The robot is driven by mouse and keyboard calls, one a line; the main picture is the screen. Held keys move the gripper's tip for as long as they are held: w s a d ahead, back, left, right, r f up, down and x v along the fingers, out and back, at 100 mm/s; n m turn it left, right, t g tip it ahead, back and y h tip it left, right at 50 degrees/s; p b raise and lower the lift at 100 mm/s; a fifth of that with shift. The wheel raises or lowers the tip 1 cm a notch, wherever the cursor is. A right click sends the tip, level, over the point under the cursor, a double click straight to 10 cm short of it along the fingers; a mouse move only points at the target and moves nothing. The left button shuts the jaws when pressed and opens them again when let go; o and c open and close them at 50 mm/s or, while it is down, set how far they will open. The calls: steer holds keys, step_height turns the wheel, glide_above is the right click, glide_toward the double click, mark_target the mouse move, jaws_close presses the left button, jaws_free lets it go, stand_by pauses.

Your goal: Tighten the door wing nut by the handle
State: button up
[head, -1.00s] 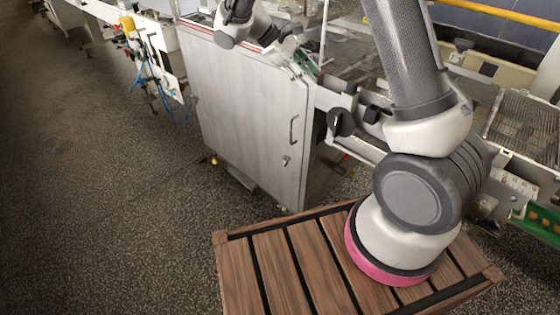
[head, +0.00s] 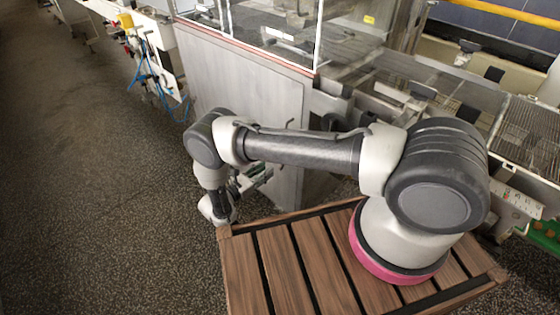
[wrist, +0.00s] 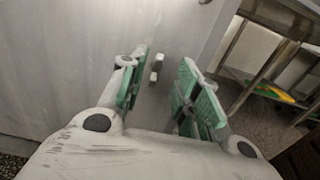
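The grey metal cabinet door (head: 250,88) stands behind my arm in the head view and fills the left and middle of the wrist view (wrist: 65,60). The small pale wing nut (wrist: 157,67) is on the door, seen between the two green fingers of my gripper (wrist: 163,63). The gripper is open, with a visible gap on both sides of the nut; it points at the door. I cannot tell how far the fingertips are from the door. In the head view my gripper (head: 260,180) is in front of the door's lower part, and my arm hides the nut and most of the handle.
A slatted wooden platform (head: 285,270) lies under my base. A conveyor with wire mesh (head: 528,135) runs on the right. In the wrist view a metal frame (wrist: 238,55) and a green-yellow item (wrist: 275,92) stand right of the door. The dark floor (head: 90,220) at left is open.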

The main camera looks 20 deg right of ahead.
steer(key=x, duration=0.7)
steer(key=shift+w+d+f, duration=0.15)
steer(key=shift+d, duration=0.15)
jaws_close()
